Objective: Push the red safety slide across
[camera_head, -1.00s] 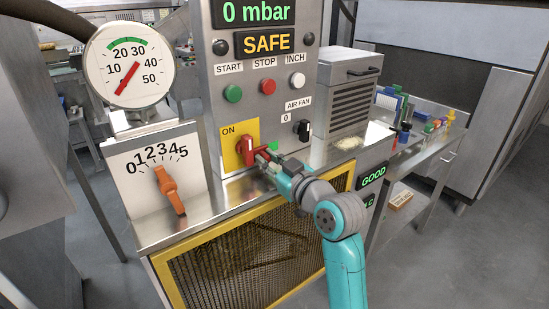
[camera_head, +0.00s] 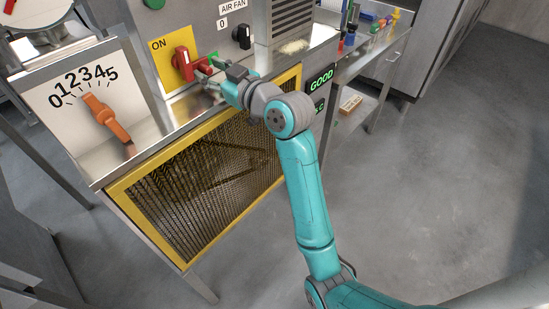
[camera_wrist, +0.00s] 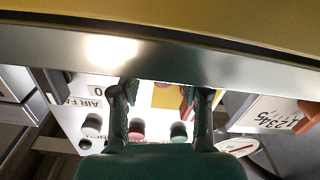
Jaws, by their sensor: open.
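The red handle (camera_head: 184,65) sits on a yellow plate marked ON, on the front of the grey machine. A smaller red piece (camera_head: 203,63) shows just right of it, beside my fingertips. I cannot tell which of these, if either, is the safety slide. My gripper (camera_head: 212,80) is at the front of the worktop, just right of and below the handle. In the wrist view my gripper (camera_wrist: 165,90) has its two fingers well apart, with no object held between them. A red part shows by the right finger, partly hidden; contact cannot be told.
The AIR FAN switch (camera_head: 242,37) is right of the plate. An orange lever (camera_head: 106,117) on a numbered dial stands at left. A yellow-framed mesh guard (camera_head: 200,185) lies below the worktop edge. The floor (camera_head: 430,170) at right is clear.

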